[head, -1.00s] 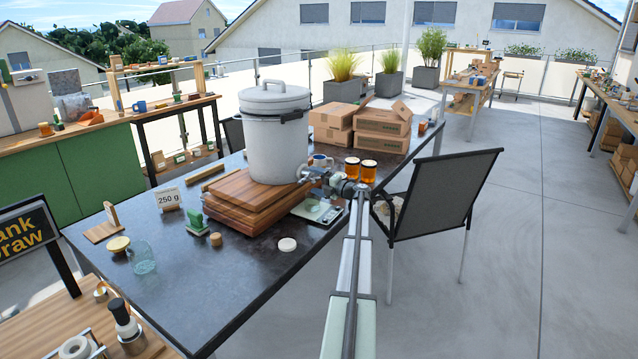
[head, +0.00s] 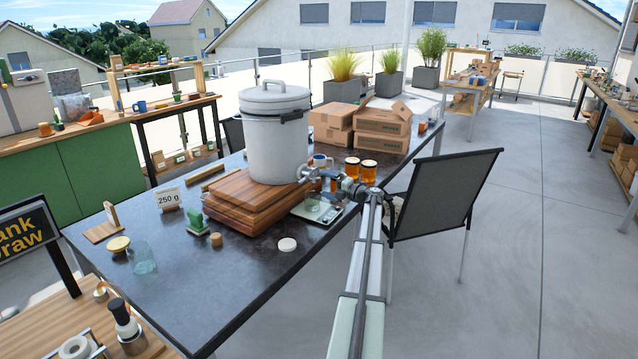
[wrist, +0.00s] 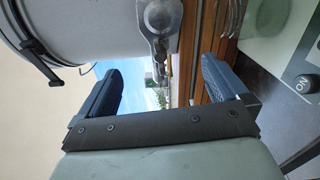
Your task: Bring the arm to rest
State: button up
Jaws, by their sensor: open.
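My gripper (head: 326,179) is close to the metal tap (head: 306,173) of the white honey tank (head: 275,140). In the wrist view my gripper (wrist: 163,82) is open, with its two dark fingers spread and nothing held between them. The tap (wrist: 158,18) shows ahead, above the gap between the fingers; I see no contact with it. The tank stands on stacked wooden boards (head: 240,208). My arm reaches in from the lower middle of the head view, past the table's right edge.
A scale (head: 328,213) with a clear glass (head: 312,206) sits below the gripper. Honey jars (head: 369,171) stand just behind it. Cardboard boxes (head: 380,130) are further back. A dark chair (head: 447,195) stands close right of my arm.

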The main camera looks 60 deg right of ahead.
jog(key=shift+s, duration=0.9)
